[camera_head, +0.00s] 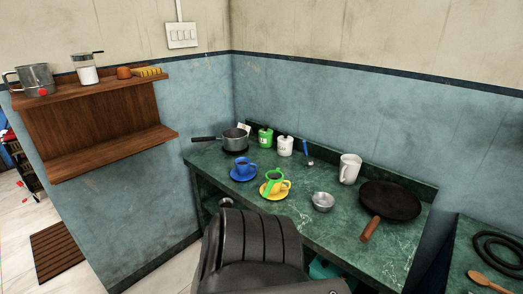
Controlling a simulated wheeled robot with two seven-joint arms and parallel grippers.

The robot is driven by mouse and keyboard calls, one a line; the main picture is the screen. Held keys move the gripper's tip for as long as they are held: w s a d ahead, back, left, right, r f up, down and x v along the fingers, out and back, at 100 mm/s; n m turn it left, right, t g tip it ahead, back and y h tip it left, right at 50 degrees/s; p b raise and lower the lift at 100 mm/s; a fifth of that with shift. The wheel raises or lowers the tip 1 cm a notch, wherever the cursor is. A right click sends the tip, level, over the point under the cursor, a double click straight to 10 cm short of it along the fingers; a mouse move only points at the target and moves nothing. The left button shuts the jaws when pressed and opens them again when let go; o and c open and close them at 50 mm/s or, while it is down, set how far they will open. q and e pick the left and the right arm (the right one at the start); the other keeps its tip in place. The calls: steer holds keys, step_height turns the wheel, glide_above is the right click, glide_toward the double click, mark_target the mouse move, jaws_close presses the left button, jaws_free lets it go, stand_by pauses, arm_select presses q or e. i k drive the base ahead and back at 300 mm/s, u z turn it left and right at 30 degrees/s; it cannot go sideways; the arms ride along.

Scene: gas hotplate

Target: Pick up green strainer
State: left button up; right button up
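The green strainer (269,186) is a small bright green shape at the yellow cup (281,187), near the middle of the green marble counter. It appears to rest on or against the cup, with a part sticking up. Which part is handle and which is bowl is too small to tell. The cup stands on a yellow saucer (264,194). Neither of my grippers shows in the head view.
A blue cup (242,171), metal bowl (323,201), white mug (350,168), pan (391,199), pot (235,139), green canister (265,137) and white canister (285,145) stand around on the counter (320,235).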

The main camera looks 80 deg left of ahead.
mark_target(272, 178)
steer(key=u, duration=1)
steer(key=i, duration=0.9)
steer(key=u, duration=0.9)
